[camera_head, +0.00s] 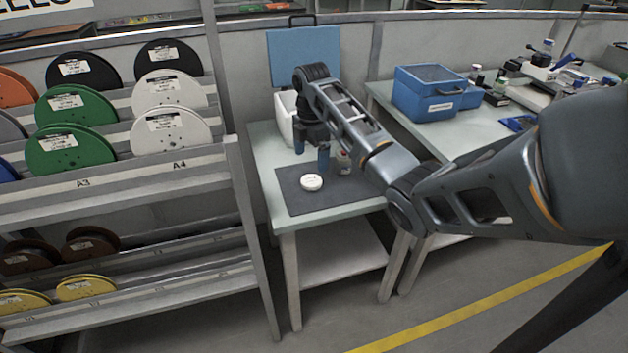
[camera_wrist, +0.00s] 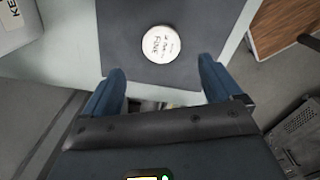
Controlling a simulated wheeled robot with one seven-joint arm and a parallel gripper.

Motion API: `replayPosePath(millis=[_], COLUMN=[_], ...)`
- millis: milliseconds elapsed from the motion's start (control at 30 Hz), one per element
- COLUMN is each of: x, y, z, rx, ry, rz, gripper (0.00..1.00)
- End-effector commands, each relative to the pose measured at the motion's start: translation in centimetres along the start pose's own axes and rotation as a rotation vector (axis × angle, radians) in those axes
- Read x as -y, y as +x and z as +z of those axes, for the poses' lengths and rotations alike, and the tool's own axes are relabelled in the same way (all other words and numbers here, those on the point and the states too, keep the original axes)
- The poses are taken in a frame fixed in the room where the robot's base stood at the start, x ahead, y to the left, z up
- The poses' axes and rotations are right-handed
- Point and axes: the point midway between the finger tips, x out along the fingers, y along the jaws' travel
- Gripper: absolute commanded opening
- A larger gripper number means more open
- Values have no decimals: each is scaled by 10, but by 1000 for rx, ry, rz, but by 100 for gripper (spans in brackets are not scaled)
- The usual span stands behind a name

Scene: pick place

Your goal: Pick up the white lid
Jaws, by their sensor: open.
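The white lid (camera_head: 312,182) lies flat on a dark grey mat (camera_head: 300,203) on the small table. In the wrist view the round white lid (camera_wrist: 161,44) has handwriting on top and sits ahead of the fingertips. My gripper (camera_wrist: 155,72) is open and empty, its two blue fingers apart. In the head view my gripper (camera_head: 311,157) is above the mat, behind the lid and apart from it.
A small bottle (camera_head: 343,162) stands beside the gripper on the mat. A spool rack (camera_head: 240,200) is left of the table. A blue case (camera_head: 428,95) is on the right table. The front of the mat is clear.

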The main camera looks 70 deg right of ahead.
Motion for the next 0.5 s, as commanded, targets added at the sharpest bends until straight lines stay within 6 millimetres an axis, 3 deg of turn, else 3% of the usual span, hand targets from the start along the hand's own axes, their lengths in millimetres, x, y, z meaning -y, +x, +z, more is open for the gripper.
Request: replayPosePath(millis=[367, 500], x=[3, 2], y=[30, 50], z=[3, 4], rx=[5, 5], ry=[-14, -14], rz=[-22, -23], gripper=[92, 92])
